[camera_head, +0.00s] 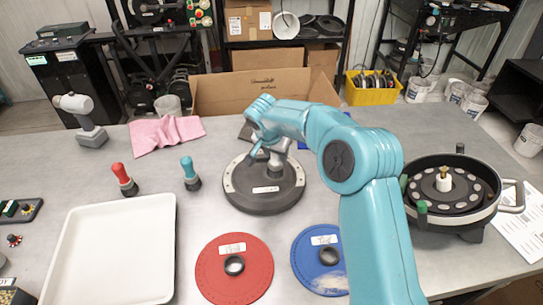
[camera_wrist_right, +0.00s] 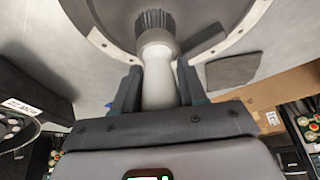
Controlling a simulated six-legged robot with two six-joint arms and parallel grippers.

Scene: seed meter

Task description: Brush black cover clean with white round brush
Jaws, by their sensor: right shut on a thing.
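The black cover (camera_head: 262,204) is a round dark disc with a paler rim and a white label, lying flat on the grey table in the middle of the head view. My right gripper (camera_head: 266,152) is over its back part, pointing down. It is shut on the white round brush (camera_wrist_right: 158,82), whose handle is between the two fingers in the right wrist view. The brush's dark bristles (camera_wrist_right: 155,20) point at the cover, which fills the top of that view (camera_wrist_right: 205,12). I cannot tell whether the bristles touch it. My left gripper is not in view.
A red disc (camera_head: 210,278) and a blue disc (camera_head: 304,262) lie in front. A white tray (camera_head: 105,250) is at left, with red-topped (camera_head: 122,176) and teal-topped (camera_head: 189,170) tools behind. A seed meter housing (camera_head: 425,213) stands right. A pink cloth (camera_head: 165,133) lies behind.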

